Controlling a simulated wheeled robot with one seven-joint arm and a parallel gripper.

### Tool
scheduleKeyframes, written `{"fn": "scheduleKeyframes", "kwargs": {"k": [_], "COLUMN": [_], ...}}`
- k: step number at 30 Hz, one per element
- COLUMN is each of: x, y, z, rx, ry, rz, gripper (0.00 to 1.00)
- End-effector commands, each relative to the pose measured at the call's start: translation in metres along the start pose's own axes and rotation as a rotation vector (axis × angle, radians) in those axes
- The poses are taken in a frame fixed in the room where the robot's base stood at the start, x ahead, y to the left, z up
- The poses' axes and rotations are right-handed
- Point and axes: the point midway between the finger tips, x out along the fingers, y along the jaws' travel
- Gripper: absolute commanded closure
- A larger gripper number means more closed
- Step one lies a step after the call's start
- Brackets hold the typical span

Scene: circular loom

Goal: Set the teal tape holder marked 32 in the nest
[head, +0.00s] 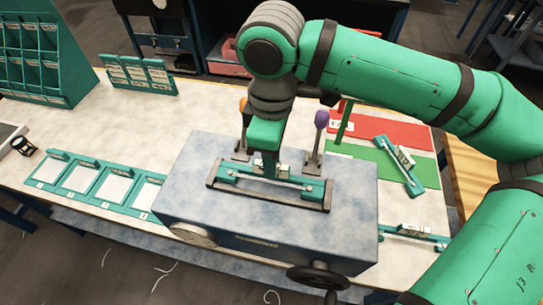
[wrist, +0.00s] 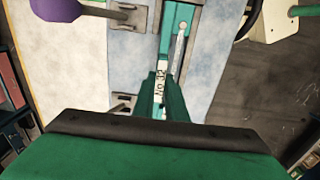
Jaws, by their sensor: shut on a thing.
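The teal tape holder (head: 303,185) is a long bar with a pale strip. The nest (head: 232,192) is a dark, long frame on top of the blue-grey machine block (head: 190,180). The holder lies lengthwise along the nest, within its outline. I cannot tell whether it rests on the nest floor or sits slightly above it. My gripper hides the holder's middle.
Levers with a purple knob (head: 321,118) and an orange knob (head: 243,104) stand behind the nest. Another teal holder (head: 398,164) lies on the green mat (head: 350,152); one more (head: 413,233) is right of the block. Teal-framed trays (head: 80,178) are at left. A handwheel (head: 318,276) projects in front.

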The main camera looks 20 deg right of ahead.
Motion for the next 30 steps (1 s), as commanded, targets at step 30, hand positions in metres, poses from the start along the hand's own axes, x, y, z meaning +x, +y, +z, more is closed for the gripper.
{"fn": "scheduleKeyframes", "kwargs": {"k": [30], "x": [0.0091], "y": [0.0002], "z": [0.0001], "rx": [0.0], "ry": [0.0], "rz": [0.0], "gripper": [0.66]}}
